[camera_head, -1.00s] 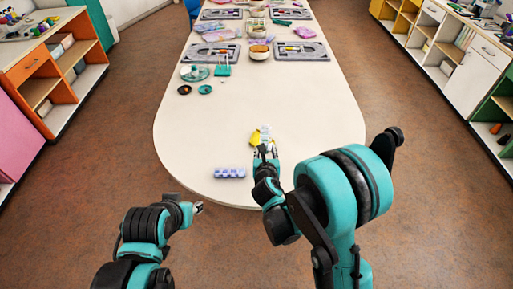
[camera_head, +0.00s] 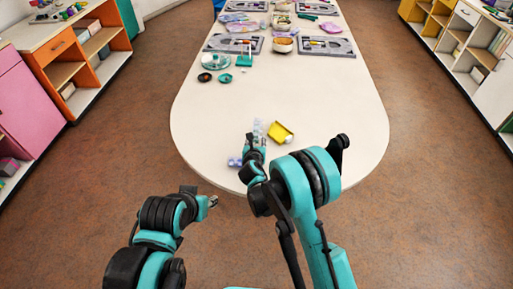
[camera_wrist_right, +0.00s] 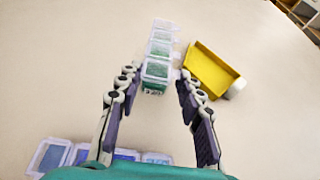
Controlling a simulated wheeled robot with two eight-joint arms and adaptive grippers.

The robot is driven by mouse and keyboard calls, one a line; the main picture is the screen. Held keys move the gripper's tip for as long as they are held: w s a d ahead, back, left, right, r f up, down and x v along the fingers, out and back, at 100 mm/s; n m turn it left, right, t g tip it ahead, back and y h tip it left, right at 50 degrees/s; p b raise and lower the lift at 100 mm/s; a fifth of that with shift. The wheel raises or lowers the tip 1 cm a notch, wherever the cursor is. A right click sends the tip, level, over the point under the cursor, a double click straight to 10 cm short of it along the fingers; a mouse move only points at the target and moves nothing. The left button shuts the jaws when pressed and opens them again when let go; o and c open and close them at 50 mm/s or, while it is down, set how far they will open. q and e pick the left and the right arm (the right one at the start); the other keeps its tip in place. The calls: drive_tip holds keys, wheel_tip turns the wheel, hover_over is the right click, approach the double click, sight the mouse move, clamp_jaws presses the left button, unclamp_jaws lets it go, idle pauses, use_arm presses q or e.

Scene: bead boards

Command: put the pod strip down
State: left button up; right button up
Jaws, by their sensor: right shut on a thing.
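A clear pod strip (camera_wrist_right: 157,62) with green contents in some pods lies between the fingers of my right gripper (camera_wrist_right: 160,82) in the right wrist view. In the head view the strip (camera_head: 258,128) extends beyond my right gripper (camera_head: 256,146), which is shut on its near end. I cannot tell whether the strip touches the table.
A yellow open box (camera_head: 280,133) lies right of the strip. A second, blue-lavender pod strip (camera_wrist_right: 95,157) is partly hidden by my gripper. The white table (camera_head: 330,110) is clear on the right. Trays and dishes stand farther back.

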wheel_tip(320, 180, down, 4)
drive_tip(key=shift+r+b, duration=0.2)
drive_tip(key=shift+b, duration=0.55)
drive_tip(key=shift+r, duration=0.15)
drive_tip(key=o, duration=1.1)
